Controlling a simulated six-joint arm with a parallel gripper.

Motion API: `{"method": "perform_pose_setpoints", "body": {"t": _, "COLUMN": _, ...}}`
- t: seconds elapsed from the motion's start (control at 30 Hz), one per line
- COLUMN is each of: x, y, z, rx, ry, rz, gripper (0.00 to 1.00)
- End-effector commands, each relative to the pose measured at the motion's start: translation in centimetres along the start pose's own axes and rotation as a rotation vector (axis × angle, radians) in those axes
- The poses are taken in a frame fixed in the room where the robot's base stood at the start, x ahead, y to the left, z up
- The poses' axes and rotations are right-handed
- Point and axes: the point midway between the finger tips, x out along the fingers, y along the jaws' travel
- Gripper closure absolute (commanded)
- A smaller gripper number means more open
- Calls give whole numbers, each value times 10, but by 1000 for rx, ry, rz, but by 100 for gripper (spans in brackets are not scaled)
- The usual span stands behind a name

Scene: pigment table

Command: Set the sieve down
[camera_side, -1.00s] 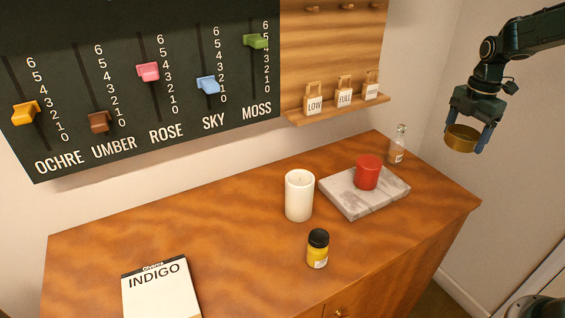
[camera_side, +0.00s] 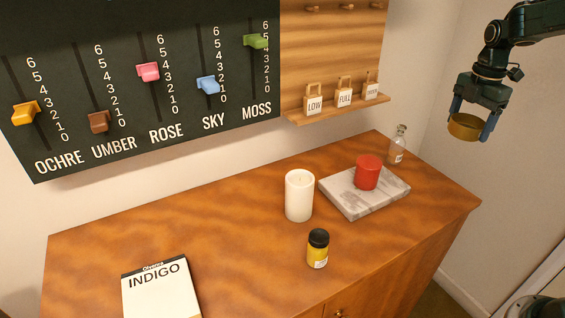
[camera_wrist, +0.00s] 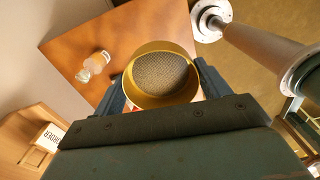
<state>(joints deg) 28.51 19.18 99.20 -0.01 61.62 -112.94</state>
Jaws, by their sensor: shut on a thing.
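The sieve is a round brass-coloured ring (camera_side: 465,127) with a dark mesh. My gripper (camera_side: 470,122) is shut on it, one finger on each side. It is held in the air at the right, higher than the tabletop and off past the table's right end in the side view. In the wrist view the sieve (camera_wrist: 161,76) fills the space between the fingers, and its grey mesh faces the camera. The wooden tabletop (camera_side: 225,225) lies to the left of and below it. A little red and white shows just below the sieve's rim in the wrist view.
A marble slab (camera_side: 350,205) bears a red cylinder (camera_side: 368,172). A glass bottle (camera_side: 397,150) stands behind it. A white candle (camera_side: 299,197), a yellow jar (camera_side: 317,250) and an INDIGO book (camera_side: 160,290) are on the table. Bare wood lies left of the candle. A tag shelf (camera_side: 335,110) is on the wall.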

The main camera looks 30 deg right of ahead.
Motion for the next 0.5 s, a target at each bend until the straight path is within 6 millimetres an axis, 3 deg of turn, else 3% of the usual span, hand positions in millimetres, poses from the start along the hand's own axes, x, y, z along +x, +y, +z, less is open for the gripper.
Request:
{"method": "perform_pose_setpoints", "body": {"t": 0.27, "x": -1, "y": 19, "z": -20, "rx": -78, "ry": 0, "rz": 1, "gripper": 49}}
{"method": "perform_pose_setpoints", "body": {"t": 0.5, "x": -4, "y": 54, "z": -69, "rx": -244, "ry": 0, "rz": 1, "gripper": 49}}
